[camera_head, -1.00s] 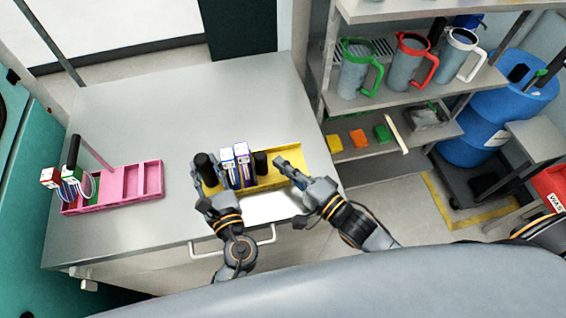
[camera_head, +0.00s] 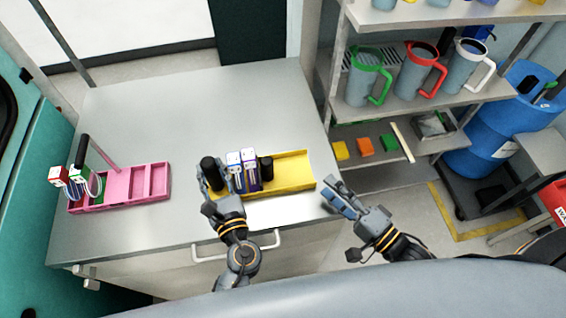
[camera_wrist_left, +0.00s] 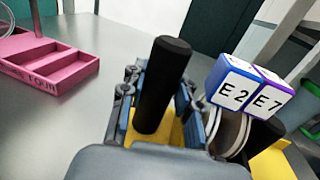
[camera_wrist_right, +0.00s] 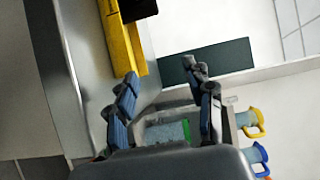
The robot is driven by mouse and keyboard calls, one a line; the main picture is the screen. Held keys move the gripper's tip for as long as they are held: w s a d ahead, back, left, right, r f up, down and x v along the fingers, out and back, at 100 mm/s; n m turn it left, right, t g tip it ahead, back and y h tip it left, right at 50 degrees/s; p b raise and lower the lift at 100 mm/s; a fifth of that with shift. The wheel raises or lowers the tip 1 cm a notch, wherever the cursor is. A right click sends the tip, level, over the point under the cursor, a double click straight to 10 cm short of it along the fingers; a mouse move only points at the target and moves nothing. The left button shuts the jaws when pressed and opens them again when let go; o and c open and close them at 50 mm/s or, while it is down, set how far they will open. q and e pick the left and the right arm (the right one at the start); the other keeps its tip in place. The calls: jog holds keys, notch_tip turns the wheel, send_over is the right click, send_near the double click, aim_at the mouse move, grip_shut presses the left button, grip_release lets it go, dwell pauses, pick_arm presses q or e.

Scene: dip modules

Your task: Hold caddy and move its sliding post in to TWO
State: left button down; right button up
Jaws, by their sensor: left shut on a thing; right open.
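The yellow caddy (camera_head: 293,172) lies near the table's front right edge. A tall black upright handle (camera_head: 209,174) stands at its left end. My left gripper (camera_head: 214,188) is shut around the caddy's handle end; its fingers flank the handle (camera_wrist_left: 163,85) in the left wrist view. Two modules (camera_head: 242,170) stand beside the handle, and their tops (camera_wrist_left: 250,92) read E2 and E7. The short black sliding post (camera_head: 266,168) stands just right of them, touching or nearly so. The caddy's right part is empty. My right gripper (camera_head: 343,197) is open and empty, off the table's right edge.
A pink caddy (camera_head: 155,180) with a black handle and modules at its left end stands on the table's left. Shelves (camera_head: 400,100) with jugs and coloured blocks stand right, beside a blue barrel (camera_head: 480,140). The table behind the yellow caddy is clear.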

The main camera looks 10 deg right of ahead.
jog(key=w+m+h, duration=0.1)
jog(key=w, duration=0.3)
jog(key=w+d+m+h, duration=0.1)
jog(key=w, duration=0.4)
jog(key=w+d+r+m+h, duration=0.1)
jog(key=w, duration=0.4)
jog(key=shift+w+r+m+g, duration=0.1)
jog(key=shift+m+g, duration=0.2)
jog(key=shift+g, duration=0.1)
jog(key=w+a+m+g, duration=0.1)
jog(key=w, duration=0.1)
jog(key=w+a+m+g, duration=0.1)
jog(key=a, duration=0.1)
jog(key=shift+w+m+g, duration=0.3)
jog(key=shift+w+g, duration=0.1)
jog(key=a, duration=0.1)
jog(key=a+g, duration=0.2)
jog(key=shift+w+r+m, duration=0.25)
jog(key=shift+w+m, duration=0.1)
jog(key=shift+m, duration=0.05)
jog(key=s+a+r+g, duration=0.1)
jog(key=a+r+g, duration=0.2)
jog(key=a+g, duration=0.1)
jog(key=g+h, duration=0.2)
jog(key=g, duration=0.4)
send_near(268, 160)
jog(key=x, duration=1.1)
